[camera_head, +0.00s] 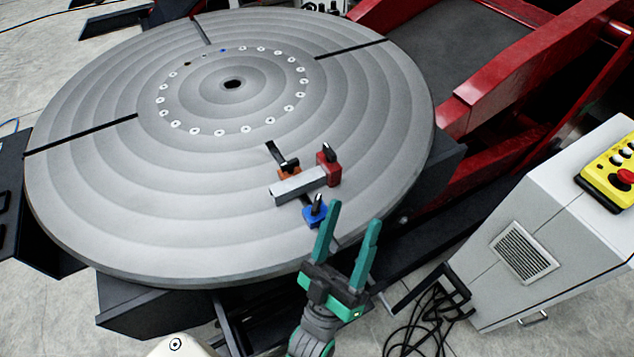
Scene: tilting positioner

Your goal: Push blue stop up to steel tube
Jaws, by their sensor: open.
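The steel tube (295,187) is a short grey square bar lying on the round turntable (90,190) near its front right. The blue stop (314,218) is a small blue block with a dark upright pin, on the near side of the tube; a narrow gap seems to lie between them. A red stop (328,176) stands at the tube's right end. An orange stop (288,170) is on the tube's far side. My gripper (353,213) is open and empty, with green fingers. Its left finger is just right of the blue stop; I cannot tell whether they touch.
Dark radial slots cut the turntable; one runs under the stops. A ring of bolts surrounds the centre hole (233,84). A red frame (500,80) stands behind right. A grey cabinet (545,230) with a yellow button box (610,172) stands at right. Black cables (425,330) lie on the floor.

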